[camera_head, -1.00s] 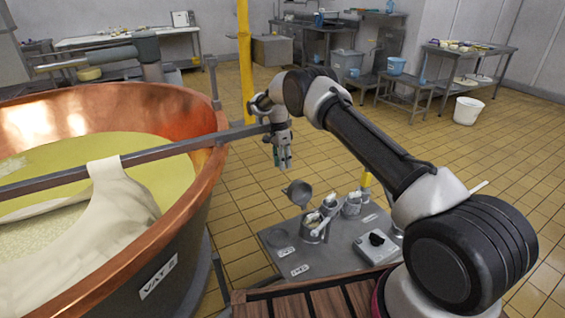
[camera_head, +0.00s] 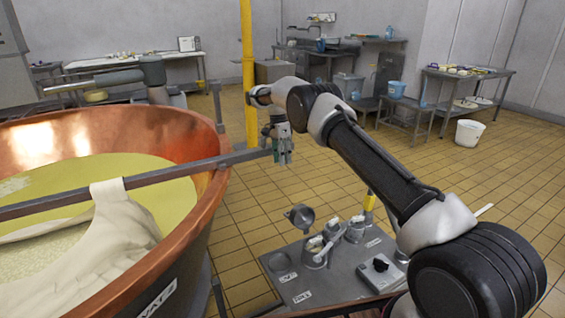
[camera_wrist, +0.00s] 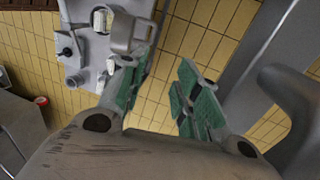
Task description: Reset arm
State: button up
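My gripper (camera_head: 283,150) hangs from my raised arm, pointing down, just right of the copper vat (camera_head: 208,190) and near the end of the grey bar across it. In the wrist view my gripper (camera_wrist: 160,88) shows two green-padded fingers spread apart with nothing between them. The gripper is above the floor and clear of the grey work plate (camera_head: 295,284) with its fittings. The same plate (camera_wrist: 85,50) shows at the upper left of the wrist view.
A grey bar (camera_head: 130,182) with draped white cloth (camera_head: 120,235) crosses the vat. A yellow post (camera_head: 248,70) stands behind the gripper. A white bucket (camera_head: 468,133) and side tables (camera_head: 465,85) stand at the right. Tiled floor between is clear.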

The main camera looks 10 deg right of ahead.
jog(key=s+d+r+n+t, duration=0.1)
jog(key=s+d+r+n, duration=0.15)
jog(key=r, duration=0.55)
jog(key=s+d+r+n, duration=0.1)
jog(key=s+d+r, duration=0.15)
jog(key=r, duration=0.65)
jog(key=s+d+r+n+t, duration=0.25)
jog(key=s+d+r, duration=0.45)
jog(key=s+r, duration=0.6)
jog(key=s+d+r+n+t+y, duration=0.1)
jog(key=s+d+r+n, duration=0.15)
jog(key=s, duration=0.65)
jog(key=s+d+r+n, duration=0.1)
jog(key=s+d+n, duration=0.15)
jog(key=s, duration=0.75)
jog(key=s+d+f+n+t, duration=0.1)
jog(key=s+f, duration=0.2)
jog(key=s, duration=0.5)
jog(key=s+d+f+n+t, duration=0.1)
jog(key=s+f, duration=0.3)
jog(key=s, duration=0.4)
jog(key=shift+d+n, duration=0.3)
jog(key=shift+n, duration=0.4)
jog(key=shift+f, duration=0.1)
